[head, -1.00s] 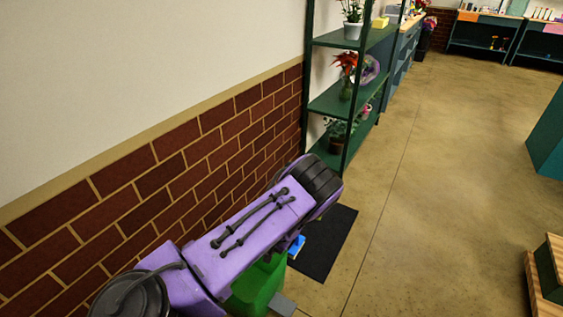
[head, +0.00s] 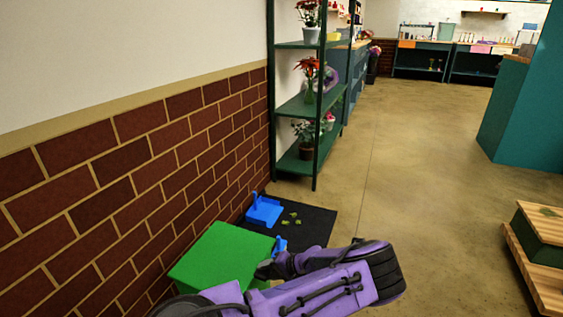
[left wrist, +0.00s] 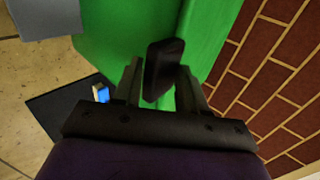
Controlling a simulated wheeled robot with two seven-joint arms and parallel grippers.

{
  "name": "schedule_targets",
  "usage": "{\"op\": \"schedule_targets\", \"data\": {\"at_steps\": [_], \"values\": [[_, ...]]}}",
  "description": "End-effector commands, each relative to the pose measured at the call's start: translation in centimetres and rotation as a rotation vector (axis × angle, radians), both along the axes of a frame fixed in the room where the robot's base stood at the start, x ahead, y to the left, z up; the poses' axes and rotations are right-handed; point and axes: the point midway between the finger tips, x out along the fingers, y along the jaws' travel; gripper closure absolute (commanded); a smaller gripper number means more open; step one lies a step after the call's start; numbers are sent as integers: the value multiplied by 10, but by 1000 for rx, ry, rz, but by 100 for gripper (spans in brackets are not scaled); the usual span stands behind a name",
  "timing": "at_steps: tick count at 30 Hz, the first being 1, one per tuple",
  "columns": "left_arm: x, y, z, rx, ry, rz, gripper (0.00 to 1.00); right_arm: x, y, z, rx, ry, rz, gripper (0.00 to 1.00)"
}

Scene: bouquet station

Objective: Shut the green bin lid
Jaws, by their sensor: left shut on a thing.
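The green bin (head: 222,252) stands against the brick wall in the lower middle of the head view. Its flat green lid shows on top. I cannot tell whether a gap is left under the lid. My left gripper (head: 265,269) is low at the bin's right side, partly hidden by my arm. In the left wrist view my left gripper (left wrist: 160,84) is shut on a black handle (left wrist: 163,66) in front of the green bin surface (left wrist: 135,30). My right gripper is not in view.
A black mat (head: 312,223) beside the bin holds a blue dustpan (head: 263,209), another blue piece (head: 280,244) and several green scraps. A green shelf (head: 300,160) with potted flowers stands beyond. Wooden crates (head: 540,250) are at right. The floor between is clear.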

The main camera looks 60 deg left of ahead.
Motion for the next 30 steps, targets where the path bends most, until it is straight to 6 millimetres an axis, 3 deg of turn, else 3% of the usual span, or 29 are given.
{"op": "schedule_targets", "data": {"at_steps": [1, 3, 17, 18, 30], "values": [[-15, 9, -6, 16, 22, 22, 100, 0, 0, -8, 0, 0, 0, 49], [-18, 11, -8, 23, 26, 28, 100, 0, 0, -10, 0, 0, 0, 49], [-21, 14, -18, 18, 25, 37, 100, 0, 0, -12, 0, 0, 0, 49], [-21, 15, -18, 16, 23, 37, 55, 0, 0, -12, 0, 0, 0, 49], [-11, 4, -15, 20, 19, 21, 55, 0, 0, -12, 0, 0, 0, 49]]}}
